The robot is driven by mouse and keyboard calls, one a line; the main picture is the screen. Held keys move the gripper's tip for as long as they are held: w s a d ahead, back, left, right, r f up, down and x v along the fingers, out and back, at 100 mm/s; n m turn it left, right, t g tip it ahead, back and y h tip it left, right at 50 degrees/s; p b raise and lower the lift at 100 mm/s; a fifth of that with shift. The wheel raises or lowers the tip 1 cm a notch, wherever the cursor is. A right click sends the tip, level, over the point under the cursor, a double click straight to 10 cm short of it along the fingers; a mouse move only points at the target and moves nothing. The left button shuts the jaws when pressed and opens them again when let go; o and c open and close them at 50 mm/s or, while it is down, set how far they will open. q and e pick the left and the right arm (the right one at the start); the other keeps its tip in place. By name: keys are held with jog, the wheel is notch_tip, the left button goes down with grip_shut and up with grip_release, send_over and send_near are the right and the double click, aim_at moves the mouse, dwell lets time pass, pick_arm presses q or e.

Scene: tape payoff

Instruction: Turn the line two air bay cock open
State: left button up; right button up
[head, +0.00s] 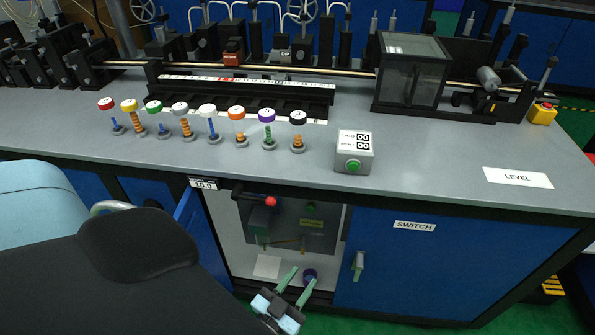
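The open bay under the bench holds a grey panel (325,228). A red-ball lever (270,201) is at its upper left and a green round knob (311,208) at its upper right. A small yellow label (311,223) is on the panel, with a thin orange-brown lever (289,243) below it. I cannot tell which part is the line two cock. A dark purple round piece (310,273) is low in the bay. My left gripper (304,275) is at the bay's bottom front, below the panel; its green fingers are apart, with the purple piece showing between and behind their tips. My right gripper is out of view.
The bay's blue door (199,238) stands open at the left, close to my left arm. A closed blue SWITCH door (450,265) with a green handle (358,264) is to the right. The bench edge overhangs the bay. Coloured spools (185,128) and a counter box (353,155) stand above.

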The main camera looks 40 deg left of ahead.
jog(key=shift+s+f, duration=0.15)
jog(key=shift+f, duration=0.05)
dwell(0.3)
